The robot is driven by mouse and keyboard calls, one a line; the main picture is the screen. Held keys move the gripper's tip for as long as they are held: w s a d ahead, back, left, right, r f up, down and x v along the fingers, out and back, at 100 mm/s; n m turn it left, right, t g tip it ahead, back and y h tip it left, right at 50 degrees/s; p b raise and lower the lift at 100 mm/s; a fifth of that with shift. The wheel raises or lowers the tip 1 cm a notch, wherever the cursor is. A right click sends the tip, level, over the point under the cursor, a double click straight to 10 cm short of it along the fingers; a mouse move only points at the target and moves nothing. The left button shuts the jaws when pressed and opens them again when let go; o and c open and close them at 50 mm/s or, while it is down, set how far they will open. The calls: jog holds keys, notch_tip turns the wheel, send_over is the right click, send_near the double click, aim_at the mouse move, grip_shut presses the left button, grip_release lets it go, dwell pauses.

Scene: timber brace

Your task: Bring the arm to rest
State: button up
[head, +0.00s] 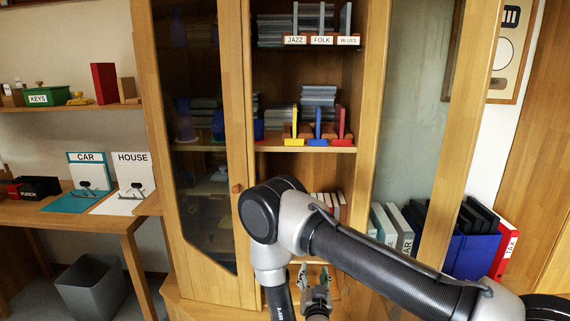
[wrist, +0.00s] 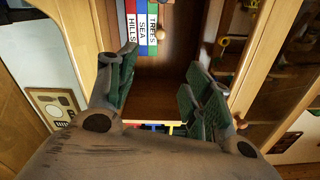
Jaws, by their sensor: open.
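My arm reaches across the front of a wooden cabinet (head: 245,120) in the head view. My gripper (head: 315,272) is low in front of the cabinet's lower shelves, with its fingers pointing up in the picture. In the wrist view my gripper (wrist: 158,88) has its two green-padded fingers spread apart, with nothing between them. Beyond the fingers is a cabinet compartment, with books labelled HILLS, SEA and TREES (wrist: 143,28) at the top of the picture. My forearm hides part of the lower shelves in the head view.
Coloured bookends (head: 317,125) stand on the middle shelf, below labelled dividers (head: 321,40). Glass doors (head: 200,130) flank the shelves. A desk (head: 100,222) with CAR and HOUSE cards stands left, above a grey bin (head: 92,286). Binders (head: 475,240) stand at right.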

jog(key=s+f+n+g, duration=0.1)
jog(key=s+f+g, duration=0.25)
jog(key=f, duration=0.35)
jog(key=s+f+n+g, duration=0.1)
jog(key=s+f+g, duration=0.1)
jog(key=f+g, duration=0.3)
jog(key=s+f+n+g, duration=0.2)
jog(key=s+g, duration=0.2)
jog(key=s, duration=0.1)
jog(key=s+d+r+n+g+y, duration=0.1)
jog(key=s+d+r+g, duration=0.25)
jog(key=r, duration=0.95)
jog(key=s+d+r+n+g, duration=0.2)
jog(key=s+d+r+g, duration=0.15)
jog(key=r, duration=0.95)
jog(key=s+d+r+m+t, duration=0.1)
jog(key=s+d+r+t, duration=0.1)
jog(key=s+d+r, duration=0.2)
jog(key=s+d+r+m+t, duration=0.1)
jog(key=s+d+r, duration=0.3)
jog(key=d+r, duration=0.5)
jog(key=s+d+r+m+t, duration=0.1)
jog(key=s+d+r+t, duration=0.2)
jog(key=d+r, duration=0.4)
notch_tip(320, 180, up, 6)
jog(key=shift+s+d+r+m, duration=0.2)
jog(key=shift+s+m, duration=0.1)
jog(key=shift+s, duration=0.1)
